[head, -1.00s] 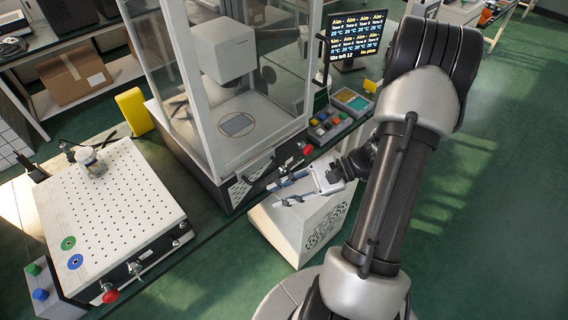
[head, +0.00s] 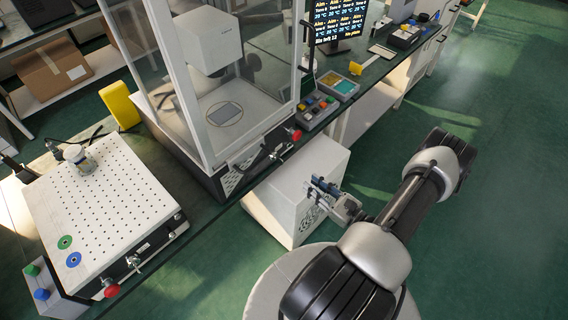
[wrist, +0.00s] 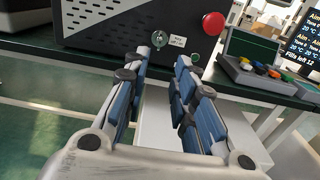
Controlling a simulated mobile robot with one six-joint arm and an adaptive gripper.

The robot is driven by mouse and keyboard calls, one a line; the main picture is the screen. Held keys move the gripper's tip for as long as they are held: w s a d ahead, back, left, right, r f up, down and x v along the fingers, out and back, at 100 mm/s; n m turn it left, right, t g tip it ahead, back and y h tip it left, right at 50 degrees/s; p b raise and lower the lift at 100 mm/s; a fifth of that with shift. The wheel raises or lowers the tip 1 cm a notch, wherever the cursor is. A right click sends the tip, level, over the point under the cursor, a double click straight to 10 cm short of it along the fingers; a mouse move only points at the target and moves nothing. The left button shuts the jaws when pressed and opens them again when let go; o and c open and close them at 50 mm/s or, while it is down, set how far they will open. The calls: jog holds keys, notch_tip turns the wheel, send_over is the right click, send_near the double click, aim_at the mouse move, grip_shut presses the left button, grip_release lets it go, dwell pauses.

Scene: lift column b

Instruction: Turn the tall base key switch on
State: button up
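The tall glass-walled machine stands on a dark base (wrist: 105,28), whose front carries a round silver key switch (wrist: 160,38) in the wrist view. A small white label (wrist: 178,41) is just right of the switch. In the head view the key switch (head: 275,153) is a small metal spot below the red button. I cannot tell which way the key is turned. My gripper (wrist: 163,58) is open and empty, its blue-padded fingers apart and pointing toward the base front. In the head view my gripper (head: 320,186) is right of and below the switch, apart from it.
A red mushroom button (wrist: 213,23) sits right of the switch. A button box (head: 318,112) and a monitor (head: 338,25) stand further right. A white perforated cabinet (head: 290,200) is below the bench edge. A perforated plate (head: 100,200) with its own front knobs lies left. Green floor is free at right.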

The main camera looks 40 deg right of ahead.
aim_at(279, 160)
jog(key=w+a+b, duration=0.1)
jog(key=w, duration=1.2)
jog(key=shift+w+b, duration=0.25)
jog(key=shift+b, duration=0.15)
grip_shut()
